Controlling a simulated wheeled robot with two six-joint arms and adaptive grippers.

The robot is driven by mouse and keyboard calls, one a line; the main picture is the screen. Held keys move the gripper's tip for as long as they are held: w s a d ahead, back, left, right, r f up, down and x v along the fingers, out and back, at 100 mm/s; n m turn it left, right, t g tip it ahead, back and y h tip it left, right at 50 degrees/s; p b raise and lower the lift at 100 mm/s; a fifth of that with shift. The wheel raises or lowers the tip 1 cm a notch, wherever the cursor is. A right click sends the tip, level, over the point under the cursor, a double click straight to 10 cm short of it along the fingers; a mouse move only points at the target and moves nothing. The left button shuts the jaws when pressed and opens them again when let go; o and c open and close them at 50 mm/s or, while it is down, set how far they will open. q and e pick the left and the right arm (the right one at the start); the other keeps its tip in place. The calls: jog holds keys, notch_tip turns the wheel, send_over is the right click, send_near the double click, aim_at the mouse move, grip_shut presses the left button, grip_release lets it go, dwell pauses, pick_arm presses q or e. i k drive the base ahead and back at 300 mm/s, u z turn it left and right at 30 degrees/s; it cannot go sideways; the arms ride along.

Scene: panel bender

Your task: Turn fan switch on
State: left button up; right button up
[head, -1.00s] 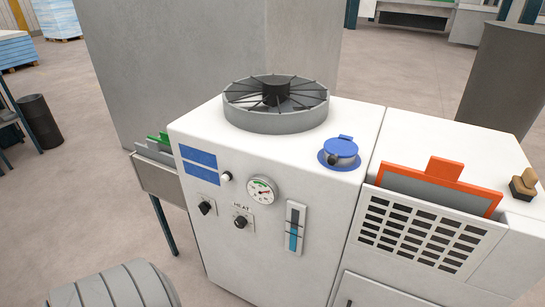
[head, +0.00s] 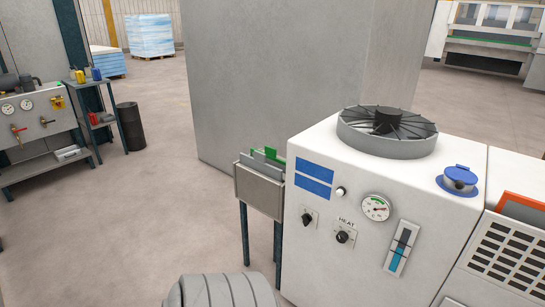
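A white machine cabinet (head: 345,255) stands at the right in the head view, with a round black fan (head: 387,122) in a grey ring on top. Its front has two dark rotary knobs: a left knob (head: 307,219) with no readable label, and a right knob (head: 342,237) under the word HEAT. A small white button or lamp (head: 341,191) sits above them, below the blue label plates (head: 315,179). I cannot tell which control is the fan switch. Neither gripper is in view.
A round gauge (head: 376,207), a level tube (head: 401,249) and a blue cap (head: 459,180) are on the cabinet. A grey bin on legs (head: 259,190) adjoins its left side. A workbench (head: 40,130) stands far left. The floor between is open.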

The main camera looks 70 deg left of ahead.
aim_at(307, 218)
jog(key=k, duration=0.2)
jog(key=u, duration=1.1)
